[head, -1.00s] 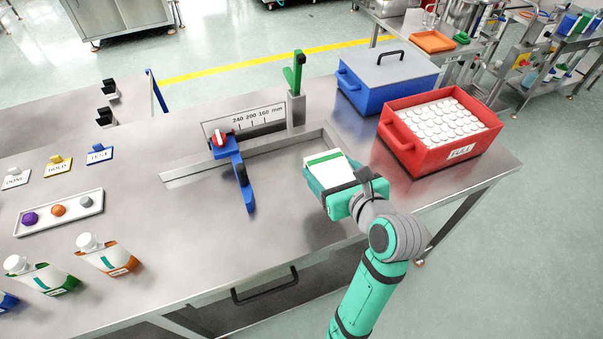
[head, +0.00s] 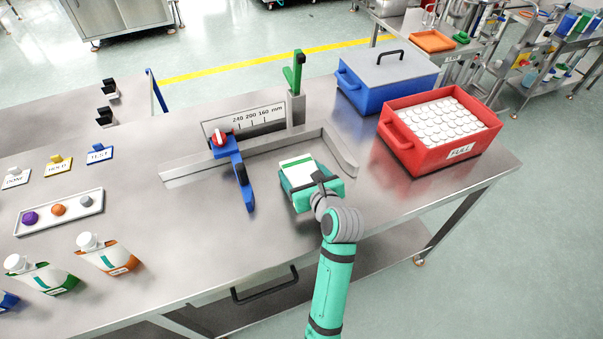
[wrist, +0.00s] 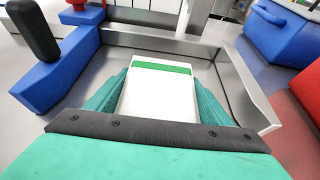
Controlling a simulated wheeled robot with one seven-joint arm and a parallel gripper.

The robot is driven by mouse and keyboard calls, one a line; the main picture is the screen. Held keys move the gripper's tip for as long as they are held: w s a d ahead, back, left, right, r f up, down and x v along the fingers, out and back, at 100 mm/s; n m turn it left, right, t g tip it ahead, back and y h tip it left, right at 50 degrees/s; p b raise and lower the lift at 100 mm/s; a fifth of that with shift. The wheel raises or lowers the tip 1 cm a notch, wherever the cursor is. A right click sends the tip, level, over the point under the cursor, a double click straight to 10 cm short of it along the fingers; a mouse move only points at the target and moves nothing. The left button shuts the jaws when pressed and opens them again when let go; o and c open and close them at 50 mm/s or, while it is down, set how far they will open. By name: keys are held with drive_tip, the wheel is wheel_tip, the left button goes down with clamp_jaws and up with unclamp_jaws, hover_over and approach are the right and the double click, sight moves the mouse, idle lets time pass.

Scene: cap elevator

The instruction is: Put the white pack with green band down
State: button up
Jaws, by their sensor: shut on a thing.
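The white pack with a green band (head: 297,169) is between the fingers of my gripper (head: 297,177) in the head view. In the wrist view the white pack (wrist: 160,92) lies between two teal fingers (wrist: 158,98), one along each side, with its green band across the far end. My gripper is shut on it. The pack is over the steel table, in front of the metal fence and to the right of the blue stop arm. I cannot tell whether its underside touches the table.
A blue stop arm (head: 241,182) with a red knob stands left of the pack. A metal fence (head: 345,152) runs behind and right. A red crate (head: 418,148) of white caps and a blue lidded box (head: 372,92) stand right. Bare table (head: 200,250) lies in front.

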drive_tip(key=shift+f, duration=0.3)
drive_tip(key=shift+d, duration=0.1)
drive_tip(key=o, duration=0.9)
drive_tip(key=shift+f, duration=0.2)
drive_tip(key=o, duration=0.4)
drive_tip(key=shift+w, duration=0.1)
drive_tip(key=shift+r, duration=0.2)
